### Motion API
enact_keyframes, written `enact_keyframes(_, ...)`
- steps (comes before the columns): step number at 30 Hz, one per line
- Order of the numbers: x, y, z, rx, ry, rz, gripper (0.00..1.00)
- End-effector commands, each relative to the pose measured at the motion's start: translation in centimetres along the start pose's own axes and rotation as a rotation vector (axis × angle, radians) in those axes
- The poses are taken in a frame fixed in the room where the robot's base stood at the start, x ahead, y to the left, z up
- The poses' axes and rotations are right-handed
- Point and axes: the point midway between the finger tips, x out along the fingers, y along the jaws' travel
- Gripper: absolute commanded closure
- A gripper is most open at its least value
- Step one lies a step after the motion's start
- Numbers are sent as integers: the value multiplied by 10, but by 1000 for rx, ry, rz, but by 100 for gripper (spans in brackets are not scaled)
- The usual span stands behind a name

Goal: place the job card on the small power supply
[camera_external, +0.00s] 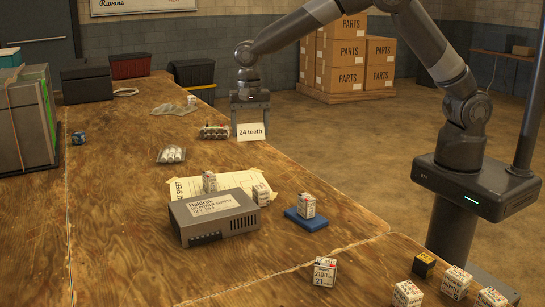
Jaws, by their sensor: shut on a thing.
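My gripper (250,110) is at the far right edge of the wooden table, pointing down. It is shut on a white card (252,131) that reads "24 teeth". The card hangs upright below the fingers; I cannot tell whether its lower edge touches the table. The power supply (214,216) is a grey box with a white label on top and lies on the near part of the table, well in front of my gripper. Its top holds no card, and a small white box (262,194) stands close by its right rear corner.
A printed sheet (185,188) lies behind the power supply, with a small box (209,181) on it. A blue pad (306,219) carries another box (307,205). A battery pack (171,155) and a connector block (214,131) lie farther back. A large case (22,120) stands left.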

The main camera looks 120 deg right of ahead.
Motion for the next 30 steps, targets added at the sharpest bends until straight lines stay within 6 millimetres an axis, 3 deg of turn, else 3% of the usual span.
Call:
enact_keyframes(1,-4,-4,25,-67,1,-2,49)
enact_keyframes(3,-8,-8,52,-146,3,-3,49)
enact_keyframes(6,-12,-10,82,-233,6,-3,49)
enact_keyframes(13,-12,-14,118,-317,8,-3,49)
enact_keyframes(24,36,-44,190,-320,9,-3,49)
enact_keyframes(30,52,-54,214,-316,8,-4,49)
